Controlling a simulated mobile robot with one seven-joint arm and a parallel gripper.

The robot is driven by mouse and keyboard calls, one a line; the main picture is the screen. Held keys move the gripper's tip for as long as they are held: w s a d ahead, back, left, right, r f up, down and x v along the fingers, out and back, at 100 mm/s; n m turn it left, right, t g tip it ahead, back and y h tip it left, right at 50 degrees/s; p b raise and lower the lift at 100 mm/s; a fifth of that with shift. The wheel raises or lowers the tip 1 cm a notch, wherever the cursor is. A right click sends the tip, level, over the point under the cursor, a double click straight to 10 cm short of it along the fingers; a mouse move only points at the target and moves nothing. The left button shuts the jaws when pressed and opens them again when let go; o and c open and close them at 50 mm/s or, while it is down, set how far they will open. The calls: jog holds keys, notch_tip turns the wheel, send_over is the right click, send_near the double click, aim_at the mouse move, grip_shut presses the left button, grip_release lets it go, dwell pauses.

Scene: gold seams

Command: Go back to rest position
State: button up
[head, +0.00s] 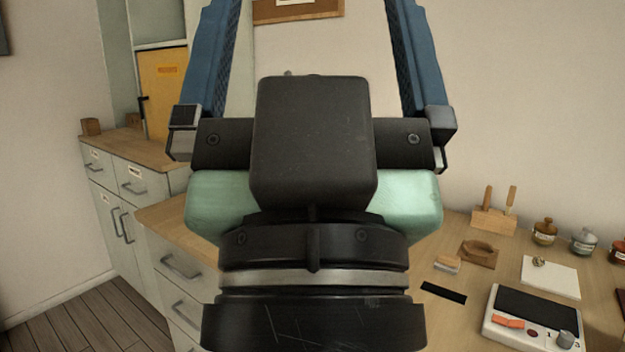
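My gripper (314,30) fills the middle of the head view, raised in front of the camera with its fingers pointing up. Its two blue fingers stand wide apart, and their tips are cut off by the top edge. Only wall and part of a framed board show between them; I see nothing held. The dark gripper body and wrist hide the middle of the scene behind.
A wooden worktop (470,314) at right carries a white device with a dark panel (537,325), a black strip (443,292), a white tile (550,277), several small jars (544,232) and a wooden stand (493,217). Grey drawer cabinets (128,213) stand left. Bare floor shows lower left.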

notch_tip(320, 180, up, 29)
jog(key=p, duration=2.7)
jog(key=shift+r, duration=0.2)
